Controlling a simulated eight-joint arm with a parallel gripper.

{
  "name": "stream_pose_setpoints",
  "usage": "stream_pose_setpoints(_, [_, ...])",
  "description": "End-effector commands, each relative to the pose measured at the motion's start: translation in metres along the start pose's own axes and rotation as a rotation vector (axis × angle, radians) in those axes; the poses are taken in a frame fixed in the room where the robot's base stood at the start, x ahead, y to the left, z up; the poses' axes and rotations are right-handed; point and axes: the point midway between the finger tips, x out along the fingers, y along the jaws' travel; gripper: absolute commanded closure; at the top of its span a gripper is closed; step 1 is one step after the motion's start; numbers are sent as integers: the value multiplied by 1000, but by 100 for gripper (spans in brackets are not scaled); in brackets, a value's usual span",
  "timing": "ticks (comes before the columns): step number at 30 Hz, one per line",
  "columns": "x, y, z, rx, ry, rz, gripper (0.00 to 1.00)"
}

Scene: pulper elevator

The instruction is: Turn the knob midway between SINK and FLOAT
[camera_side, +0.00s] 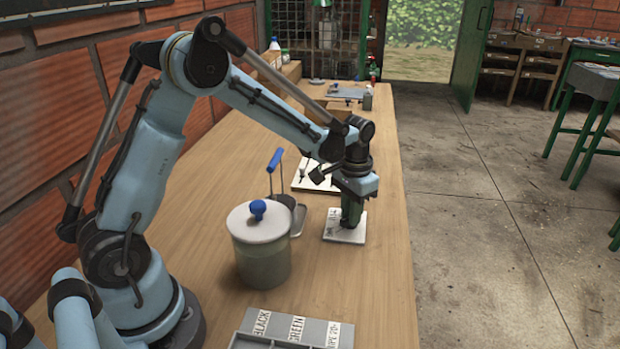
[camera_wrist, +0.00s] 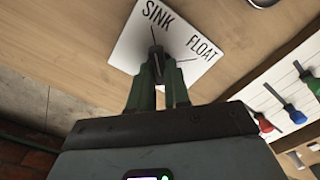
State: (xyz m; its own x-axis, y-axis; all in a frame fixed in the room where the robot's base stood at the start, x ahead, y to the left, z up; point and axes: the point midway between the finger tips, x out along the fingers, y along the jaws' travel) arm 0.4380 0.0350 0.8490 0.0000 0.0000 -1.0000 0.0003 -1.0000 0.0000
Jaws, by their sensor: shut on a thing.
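A white square plate (camera_side: 333,231) lies on the wooden bench. The wrist view shows this plate (camera_wrist: 127,48) with the words SINK at upper left and FLOAT at right, and short dark marks near the words. My gripper (camera_side: 351,212) points down over the plate. In the wrist view my gripper (camera_wrist: 161,72) has its green fingers closed on a dark knob (camera_wrist: 154,42) on the plate. The fingers hide much of the knob, so its exact pointing is hard to read. In the side view the knob is hidden by the gripper.
A lidded pot (camera_side: 262,262) with a blue lid knob stands left of the plate, with a blue-handled scoop (camera_side: 274,161) behind it. A grey labelled tray (camera_side: 290,325) lies in front. The wrist view shows a white board with coloured-handled tools (camera_wrist: 288,106) at right.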

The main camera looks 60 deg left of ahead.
Motion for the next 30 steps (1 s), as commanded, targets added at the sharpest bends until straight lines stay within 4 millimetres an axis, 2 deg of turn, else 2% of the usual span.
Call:
stream_pose_setpoints(18, [0,0,-1,512,1,0,100])
stream_pose_setpoints(30, [0,0,-1,736,3,0,100])
